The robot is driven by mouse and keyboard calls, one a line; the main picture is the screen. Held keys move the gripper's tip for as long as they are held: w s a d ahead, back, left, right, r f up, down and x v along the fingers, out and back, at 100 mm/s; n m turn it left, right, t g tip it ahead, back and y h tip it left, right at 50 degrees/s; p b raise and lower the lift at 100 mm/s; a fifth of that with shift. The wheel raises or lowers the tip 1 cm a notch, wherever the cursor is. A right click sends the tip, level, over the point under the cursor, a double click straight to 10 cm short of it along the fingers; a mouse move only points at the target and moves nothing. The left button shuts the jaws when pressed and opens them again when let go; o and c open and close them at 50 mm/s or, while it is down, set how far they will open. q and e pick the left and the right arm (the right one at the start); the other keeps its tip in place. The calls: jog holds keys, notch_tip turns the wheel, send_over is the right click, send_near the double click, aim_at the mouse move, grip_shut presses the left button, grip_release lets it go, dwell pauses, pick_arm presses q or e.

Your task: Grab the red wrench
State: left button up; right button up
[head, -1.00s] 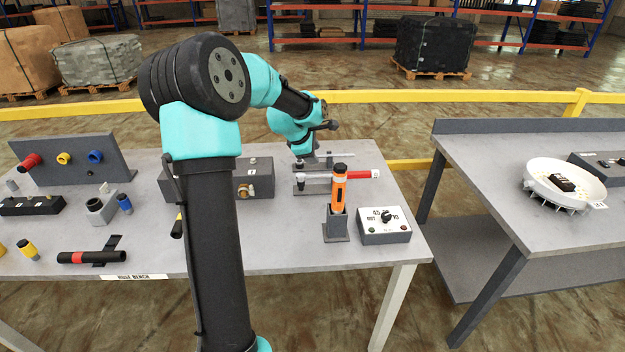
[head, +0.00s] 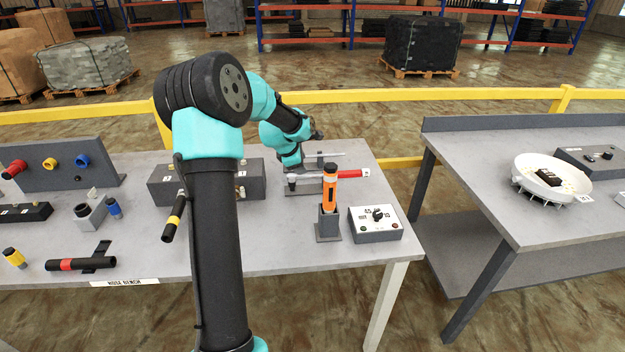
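The red wrench (head: 346,174) lies level across a dark rack near the back right of the bench (head: 270,255). Its red handle points right and its metal head is at the left. The orange tool in front crosses the view of its handle. My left arm rises through the middle of the view and reaches over the bench. Its gripper (head: 292,166) is at the rack, close to the wrench's head end. The fingers are small and partly hidden, so I cannot tell whether they touch it. My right gripper is not in view.
An orange tool (head: 329,188) stands upright in a dark holder before the rack. A white-topped dial box (head: 376,223) sits to its right. A dark grey block (head: 170,182) is behind my arm. A second bench (head: 510,190) with a white bowl (head: 528,172) stands right, across a gap.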

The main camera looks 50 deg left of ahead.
aim_at(311, 175)
pick_arm(q)
jog(key=x, duration=0.5)
jog(key=shift+w+f, duration=0.2)
jog(key=shift+f, duration=0.15)
jog(key=shift+a+x, duration=0.2)
jog(key=shift+x, duration=2.45)
jog(key=shift+w+r, duration=0.1)
jog(key=shift+w, duration=0.05)
grip_shut()
